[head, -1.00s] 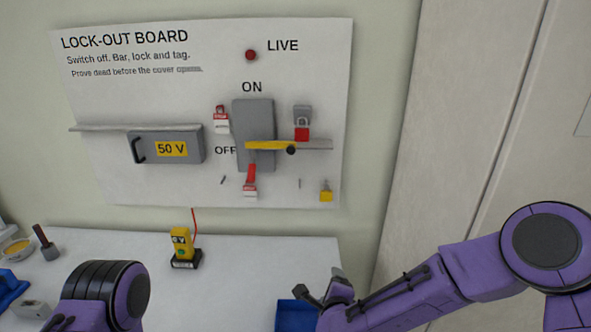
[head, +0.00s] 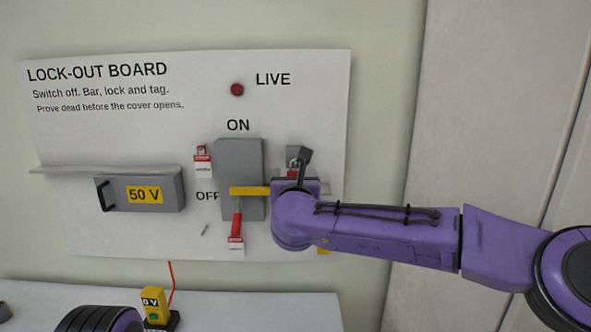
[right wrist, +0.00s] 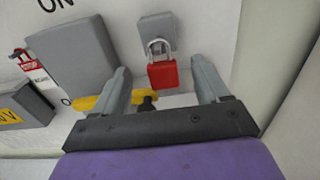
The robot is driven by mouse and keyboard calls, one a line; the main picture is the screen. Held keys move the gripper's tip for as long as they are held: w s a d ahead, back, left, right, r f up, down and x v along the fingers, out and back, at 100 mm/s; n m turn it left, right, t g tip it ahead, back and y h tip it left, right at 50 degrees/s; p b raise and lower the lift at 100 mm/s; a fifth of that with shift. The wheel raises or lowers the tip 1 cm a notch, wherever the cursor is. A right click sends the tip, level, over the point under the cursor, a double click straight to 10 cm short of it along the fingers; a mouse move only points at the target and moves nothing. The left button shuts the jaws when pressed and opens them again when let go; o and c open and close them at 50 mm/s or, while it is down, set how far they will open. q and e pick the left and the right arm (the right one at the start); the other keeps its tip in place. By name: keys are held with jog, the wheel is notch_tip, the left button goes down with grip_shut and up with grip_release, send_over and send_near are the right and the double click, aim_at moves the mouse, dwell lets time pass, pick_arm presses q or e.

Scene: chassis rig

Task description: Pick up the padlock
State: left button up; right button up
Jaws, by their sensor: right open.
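The padlock (right wrist: 163,74) has a red body and a silver shackle. It hangs at a grey holder (right wrist: 157,32) on the board. In the head view only a sliver of the padlock (head: 292,174) shows behind my right wrist. My right gripper (right wrist: 160,66) is open and faces the board, with one finger to each side of the padlock in the picture. I cannot tell whether the fingertips reach as deep as the padlock. My left gripper is out of view; only part of my left arm shows at the bottom left.
A 50 V cover (head: 142,194) sits farther left. A yellow tester (head: 155,305) stands on the bench.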

aim_at(295, 173)
jog(key=w+p, duration=0.1)
jog(key=w, duration=0.2)
jog(key=shift+w+a+p, duration=0.15)
jog(key=shift+w+p, duration=0.1)
jog(key=shift+p, duration=0.1)
jog(key=shift+w+f, duration=0.1)
jog(key=shift+w, duration=0.15)
jog(key=shift+s+d, duration=0.2)
jog(key=c, duration=1.2)
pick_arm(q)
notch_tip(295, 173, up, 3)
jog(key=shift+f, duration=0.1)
